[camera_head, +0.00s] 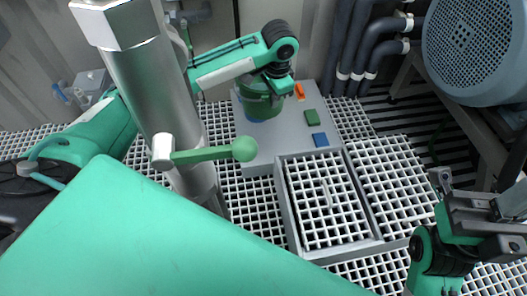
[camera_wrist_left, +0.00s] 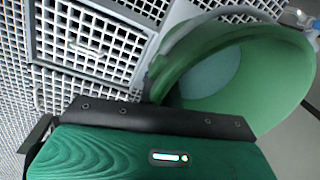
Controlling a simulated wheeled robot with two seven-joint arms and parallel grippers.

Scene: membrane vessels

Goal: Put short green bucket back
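The green bucket (camera_head: 261,104) is at the back left of a grey platform (camera_head: 287,138) in the head view. My left gripper (camera_head: 277,84) is at the bucket's upper right side and covers part of its rim. In the left wrist view the open mouth of the bucket (camera_wrist_left: 245,75) fills the upper right, tilted in the picture, just beyond the dark edge of my gripper. The fingertips are hidden, so I cannot tell whether they hold the rim. My right gripper (camera_head: 478,207) is at the right edge, far from the bucket, with no object visible in it.
Orange (camera_head: 300,91), green (camera_head: 312,117) and blue (camera_head: 320,140) blocks lie on the platform beside the bucket. A grey-framed grated bin (camera_head: 288,212) stands in front, with a small pale item (camera_head: 327,193) inside. Dark pipes (camera_head: 345,45) and a large blue-grey drum (camera_head: 475,45) stand behind.

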